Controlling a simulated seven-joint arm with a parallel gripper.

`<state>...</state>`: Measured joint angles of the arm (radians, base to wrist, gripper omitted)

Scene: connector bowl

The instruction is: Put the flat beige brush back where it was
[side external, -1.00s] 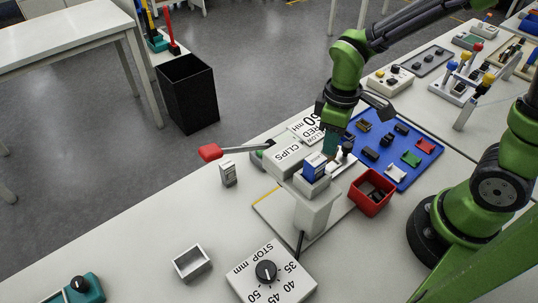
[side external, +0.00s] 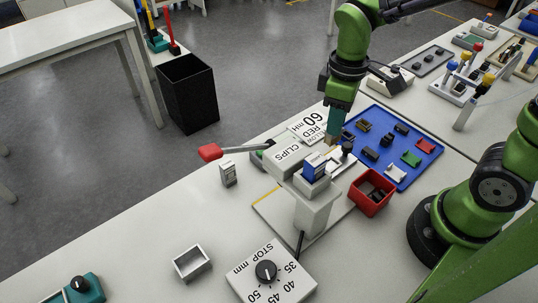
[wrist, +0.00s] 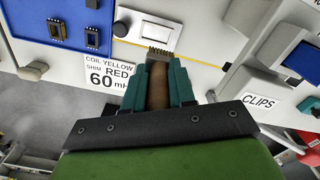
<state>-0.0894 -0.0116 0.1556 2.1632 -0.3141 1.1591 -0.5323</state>
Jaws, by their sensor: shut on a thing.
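My gripper (side external: 336,122) is shut on the flat beige brush (wrist: 158,88), with the teal fingers on both sides of its brown handle in the wrist view. The brush's short bristles (wrist: 160,52) point away from the gripper. In the side view a small tan part of the brush (side external: 330,141) shows below the fingers, behind the grey fixture. I cannot tell whether its tip touches anything. In the wrist view a pale rectangular recess or plate (wrist: 150,32) lies just beyond the bristles.
A blue mat (side external: 395,150) with several small parts is on the right. A red bin (side external: 371,193) stands in front.

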